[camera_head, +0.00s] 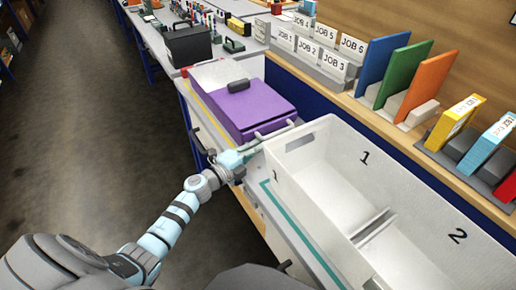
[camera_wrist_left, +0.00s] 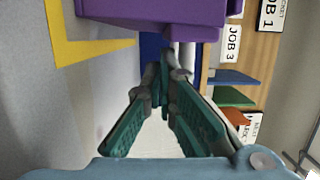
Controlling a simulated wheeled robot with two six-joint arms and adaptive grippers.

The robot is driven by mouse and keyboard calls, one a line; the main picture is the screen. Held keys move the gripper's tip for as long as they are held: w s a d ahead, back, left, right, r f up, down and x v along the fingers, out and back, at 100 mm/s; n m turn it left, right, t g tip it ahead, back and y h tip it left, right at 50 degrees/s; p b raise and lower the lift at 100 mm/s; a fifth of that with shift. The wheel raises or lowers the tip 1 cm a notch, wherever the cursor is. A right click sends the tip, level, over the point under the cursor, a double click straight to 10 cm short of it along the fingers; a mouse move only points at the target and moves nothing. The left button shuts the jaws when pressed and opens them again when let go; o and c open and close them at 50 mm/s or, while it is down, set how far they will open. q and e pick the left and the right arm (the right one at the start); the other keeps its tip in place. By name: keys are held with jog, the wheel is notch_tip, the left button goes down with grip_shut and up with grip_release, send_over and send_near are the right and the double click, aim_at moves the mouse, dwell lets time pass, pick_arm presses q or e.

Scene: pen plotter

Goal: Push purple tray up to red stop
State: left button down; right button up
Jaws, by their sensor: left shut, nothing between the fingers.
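The purple tray (camera_head: 252,108) sits on the grey bench, just beyond the white bin. A dark block (camera_head: 238,86) shows at its top edge. In the left wrist view the purple tray (camera_wrist_left: 150,12) fills the top middle. My right gripper is not in view.
A large white bin (camera_head: 300,185) with numbered compartments stands close to the right of my left gripper. A yellow line (camera_head: 205,110) runs along the bench beside the tray. A black box (camera_head: 188,45) stands farther back. Coloured folders (camera_head: 408,75) stand on the wooden shelf at right.

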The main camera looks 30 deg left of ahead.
aim_at(239, 137)
pick_arm(q)
jog(key=w+a+b, duration=0.1)
jog(key=a, duration=0.1)
jog(key=w+a+b, duration=0.1)
jog(key=a, duration=0.1)
jog(key=w+a+b, duration=0.1)
jog(key=a, duration=0.1)
jog(key=shift+w+a+f, duration=0.1)
jog(key=shift+w+a, duration=0.1)
jog(key=shift+w, duration=0.2)
jog(key=shift+a, duration=0.1)
